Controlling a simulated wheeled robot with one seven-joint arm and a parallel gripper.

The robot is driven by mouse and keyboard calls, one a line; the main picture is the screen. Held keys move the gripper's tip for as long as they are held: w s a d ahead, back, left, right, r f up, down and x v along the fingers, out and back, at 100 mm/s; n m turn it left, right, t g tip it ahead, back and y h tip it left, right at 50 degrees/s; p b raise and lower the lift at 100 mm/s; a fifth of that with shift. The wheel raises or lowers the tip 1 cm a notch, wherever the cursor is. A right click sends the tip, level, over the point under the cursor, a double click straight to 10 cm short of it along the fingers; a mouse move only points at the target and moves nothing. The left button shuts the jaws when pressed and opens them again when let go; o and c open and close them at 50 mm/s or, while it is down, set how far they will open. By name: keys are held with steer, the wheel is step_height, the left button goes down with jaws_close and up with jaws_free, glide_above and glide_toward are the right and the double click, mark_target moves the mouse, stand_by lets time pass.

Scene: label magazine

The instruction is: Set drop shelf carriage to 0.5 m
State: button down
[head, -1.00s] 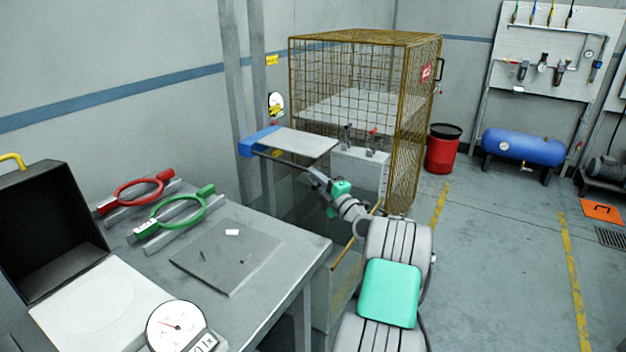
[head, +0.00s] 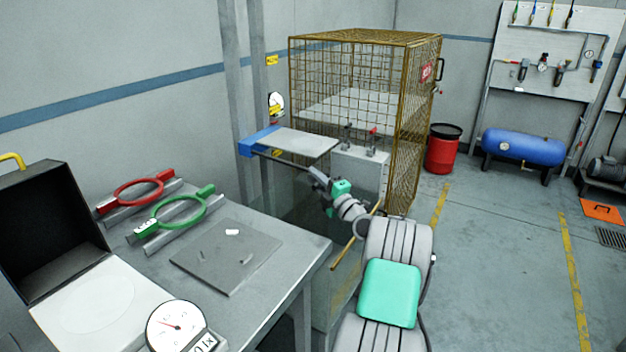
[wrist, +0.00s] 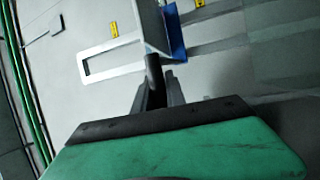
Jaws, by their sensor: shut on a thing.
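The drop shelf carriage shows in the head view as a flat grey shelf plate (head: 297,141) with a blue end block (head: 246,148), level in front of the wire cage. Its blue part (wrist: 177,46) also shows in the wrist view, close above my fingers. A dark rod (head: 284,161) runs under the plate towards my gripper (head: 313,174). In the wrist view my gripper (wrist: 156,98) is shut on the dark bar (wrist: 153,70) below the shelf. The exact contact is partly hidden between the fingers.
A brass wire cage (head: 362,75) stands behind the shelf, with a grey box (head: 360,172) carrying small levers before it. A workbench (head: 290,262) is at left with red (head: 138,190) and green (head: 172,220) ring tools.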

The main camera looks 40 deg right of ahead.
steer(key=shift+f, duration=0.1)
step_height(320, 180, down, 15)
steer(key=b, duration=2)
steer(key=shift+r, duration=0.2)
steer(key=c, duration=1.4)
jaws_free()
steer(key=shift+r, duration=0.1)
steer(key=shift+o, duration=0.2)
steer(key=shift+s, duration=0.1)
